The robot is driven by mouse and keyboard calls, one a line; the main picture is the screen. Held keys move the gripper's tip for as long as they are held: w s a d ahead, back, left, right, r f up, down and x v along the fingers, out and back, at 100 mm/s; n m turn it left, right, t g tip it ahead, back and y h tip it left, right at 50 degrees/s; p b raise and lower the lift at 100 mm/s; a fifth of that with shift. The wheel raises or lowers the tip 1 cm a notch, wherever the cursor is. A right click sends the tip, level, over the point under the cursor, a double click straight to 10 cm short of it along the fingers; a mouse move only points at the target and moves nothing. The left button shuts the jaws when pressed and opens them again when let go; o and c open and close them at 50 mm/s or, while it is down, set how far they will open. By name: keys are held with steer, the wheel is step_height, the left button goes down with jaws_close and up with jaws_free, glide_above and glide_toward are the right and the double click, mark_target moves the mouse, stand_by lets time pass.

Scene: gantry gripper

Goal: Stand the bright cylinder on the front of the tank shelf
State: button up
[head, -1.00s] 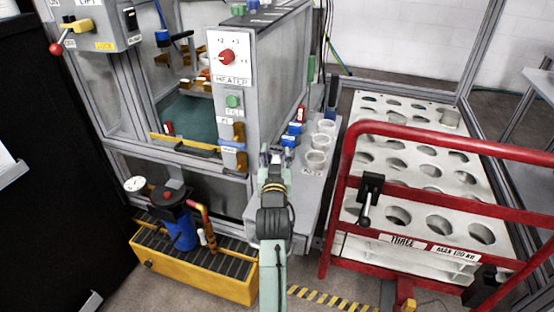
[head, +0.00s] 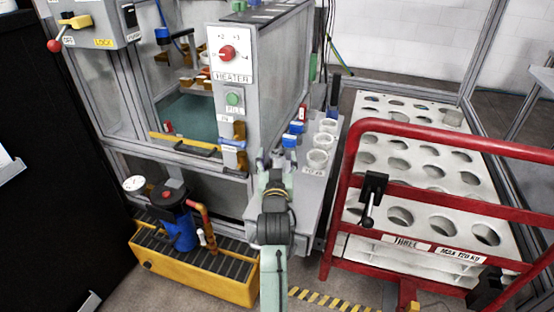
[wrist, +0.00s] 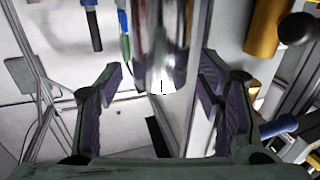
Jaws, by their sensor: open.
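A shiny metal cylinder (wrist: 163,45) fills the upper middle of the wrist view, its near end between the fingertips and its other end cut off by the frame. My gripper (wrist: 162,78) is open, with one finger on each side of it and narrow gaps visible. In the head view my gripper (head: 275,160) is in front of the grey tank unit, beside the grey ledge (head: 304,205); I cannot make out the cylinder between the fingers there. The tank (head: 188,118) shows teal inside, behind a yellow-edged front ledge (head: 185,144).
White cups (head: 317,158) and blue-topped items (head: 291,140) stand close right of my gripper. A yellow crate (head: 195,276) with a blue filter (head: 180,230) sits lower left.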

steer(key=shift+s+r, duration=0.1)
steer(key=shift+r, duration=0.05)
steer(key=s+b, duration=0.1)
steer(key=s, duration=0.9)
steer(key=shift+s+a+b, duration=0.1)
steer(key=shift+s+b, duration=0.2)
steer(key=shift+s, duration=0.65)
